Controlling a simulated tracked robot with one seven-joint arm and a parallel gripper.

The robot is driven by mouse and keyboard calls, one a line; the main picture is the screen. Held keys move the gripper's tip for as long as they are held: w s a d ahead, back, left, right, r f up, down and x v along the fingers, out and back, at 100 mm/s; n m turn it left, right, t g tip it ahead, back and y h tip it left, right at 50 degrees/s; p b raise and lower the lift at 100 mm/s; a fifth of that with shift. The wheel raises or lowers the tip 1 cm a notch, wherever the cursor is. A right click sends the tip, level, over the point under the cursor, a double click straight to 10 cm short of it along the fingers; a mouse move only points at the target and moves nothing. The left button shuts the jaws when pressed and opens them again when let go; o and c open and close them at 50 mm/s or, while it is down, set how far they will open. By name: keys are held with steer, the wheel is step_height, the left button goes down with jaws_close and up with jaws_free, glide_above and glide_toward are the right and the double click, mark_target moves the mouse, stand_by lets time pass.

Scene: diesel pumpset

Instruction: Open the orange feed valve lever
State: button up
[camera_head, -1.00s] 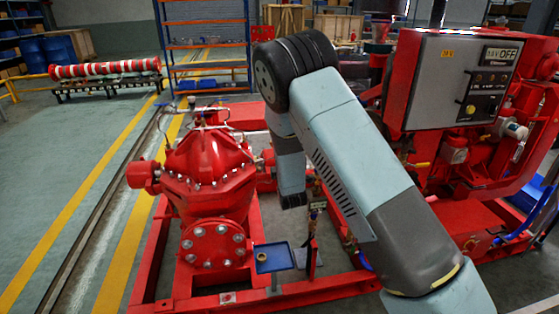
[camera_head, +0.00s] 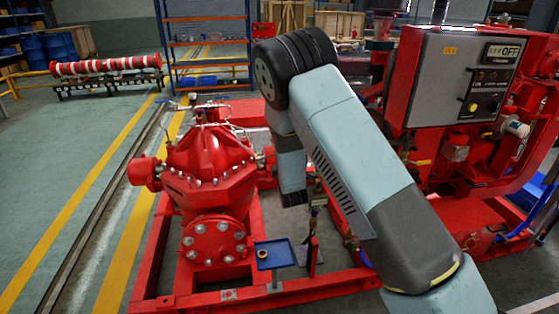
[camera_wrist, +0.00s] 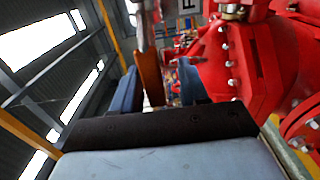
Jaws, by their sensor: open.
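An orange-brown lever (camera_wrist: 152,78) hangs from a metal stem (camera_wrist: 142,22) in the wrist view. My gripper (camera_wrist: 160,88) is open, with one blue-grey finger on each side of the lever. The lever stands between the fingers, nearer the left one in the picture. I cannot tell whether either finger touches it. In the head view my forearm and wrist point down beside the red pump (camera_head: 208,160), and the fingers are not clearly visible. A small valve with a tag (camera_head: 319,202) shows just right of my wrist; the lever itself cannot be made out there.
Red pump flanges with bolts (camera_wrist: 245,65) stand close on the right of the wrist view. A grey control box (camera_head: 463,78) is behind my arm at the right. A small blue tray (camera_head: 283,262) holding a ring is below my wrist. Open floor lies left.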

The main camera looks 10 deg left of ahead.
steer(key=v, duration=1.3)
steer(key=shift+s, duration=0.3)
stand_by(1.6)
